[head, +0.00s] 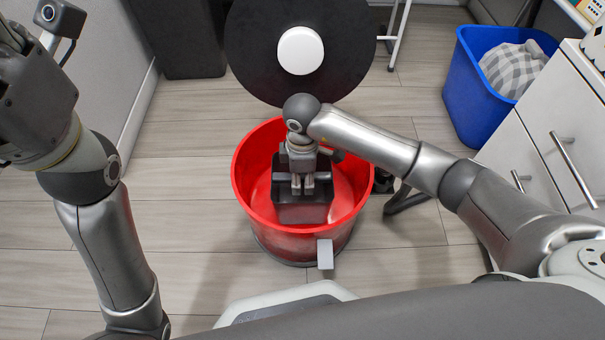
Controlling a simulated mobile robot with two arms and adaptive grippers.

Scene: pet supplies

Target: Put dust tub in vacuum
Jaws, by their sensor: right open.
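A red round tub (242,185), which looks like the vacuum's body, stands open on the floor in the middle of the head view. A dark, box-like container (300,213), which looks like the dust tub, sits inside the red tub's rim. My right gripper (303,184) points down over the dark container with its jaws open; its fingers overlap the container in the picture, and I cannot tell if they touch it. My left gripper (22,80) is partly in view at the upper left, away from the tub; its fingertips are not clear.
A large black disc with a white centre (300,50) stands behind the red tub. A blue bin (470,95) with a checked cloth (515,70) is at the upper right, beside white drawers (560,130). Wooden floor is clear left of the tub.

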